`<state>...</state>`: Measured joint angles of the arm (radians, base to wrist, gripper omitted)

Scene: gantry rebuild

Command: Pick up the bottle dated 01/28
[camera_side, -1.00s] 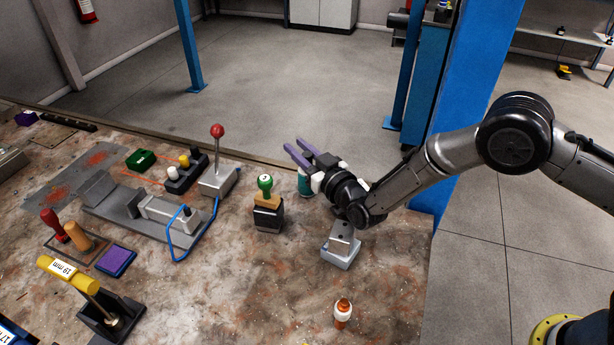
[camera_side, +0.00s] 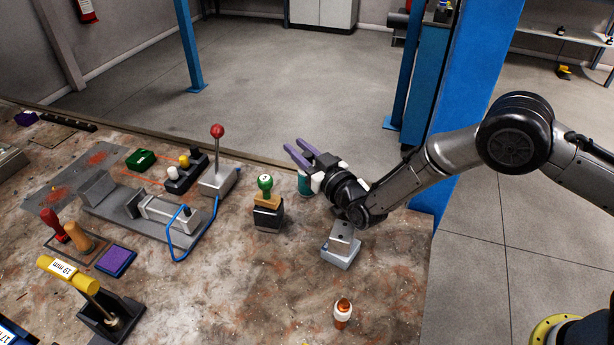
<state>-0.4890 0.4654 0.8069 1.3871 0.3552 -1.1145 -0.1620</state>
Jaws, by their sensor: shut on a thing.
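A teal bottle (camera_side: 305,184) with a pale upper part stands at the back edge of the workbench, partly hidden by my gripper. My gripper (camera_side: 297,150) has two purple fingers pointing up and to the left, just above and around the bottle's top. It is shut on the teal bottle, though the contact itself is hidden. An orange and white bottle (camera_side: 342,313) stands upright at the front of the bench, well apart from my gripper. No date can be read on either bottle.
A green-knobbed stamp (camera_side: 267,206) stands close to the left of the teal bottle. A grey metal block (camera_side: 341,250) sits below my wrist. A red-knobbed lever (camera_side: 217,174) and a vise (camera_side: 150,215) lie farther left. The front middle of the bench is clear.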

